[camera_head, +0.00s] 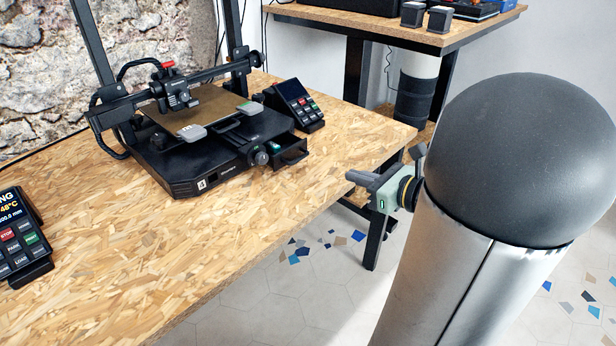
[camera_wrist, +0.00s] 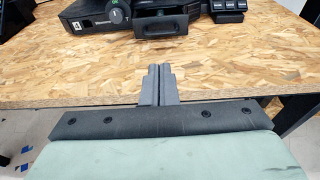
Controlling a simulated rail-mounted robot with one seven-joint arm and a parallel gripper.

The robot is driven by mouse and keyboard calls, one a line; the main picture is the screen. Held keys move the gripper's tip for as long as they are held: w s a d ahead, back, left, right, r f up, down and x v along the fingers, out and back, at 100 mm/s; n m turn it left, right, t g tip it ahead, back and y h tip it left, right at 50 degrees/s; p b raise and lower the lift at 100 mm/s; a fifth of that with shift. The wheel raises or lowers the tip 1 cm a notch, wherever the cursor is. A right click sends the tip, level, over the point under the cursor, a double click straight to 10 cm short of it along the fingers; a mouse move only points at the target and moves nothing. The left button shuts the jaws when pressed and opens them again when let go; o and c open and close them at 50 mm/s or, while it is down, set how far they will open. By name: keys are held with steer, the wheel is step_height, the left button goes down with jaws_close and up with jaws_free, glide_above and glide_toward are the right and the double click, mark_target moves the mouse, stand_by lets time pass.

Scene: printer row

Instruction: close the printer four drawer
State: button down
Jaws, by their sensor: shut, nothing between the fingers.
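The black 3D printer (camera_head: 207,140) stands on the chipboard table in the head view. Its small drawer (camera_head: 291,152) sticks out at the front right, beside the round knob, and is partly pulled out. In the wrist view the drawer (camera_wrist: 161,29) is at the top centre, its front facing me. My gripper (camera_head: 352,177) is shut and empty, in front of the drawer and apart from it, near the table's right edge. In the wrist view its fingertips (camera_wrist: 160,69) are together and point toward the drawer, with bare board between.
A control panel with keys (camera_head: 296,104) stands right behind the drawer. Another panel (camera_head: 20,238) is at the left edge. The chipboard table (camera_head: 230,240) is clear in front of the printer. A second table (camera_head: 390,28) stands at the back right.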

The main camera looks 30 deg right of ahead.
mark_target(301, 159)
steer(key=b+x, duration=0.3)
steer(key=x, duration=1)
steer(key=shift+w+a, duration=0.1)
steer(key=shift+w, duration=0.25)
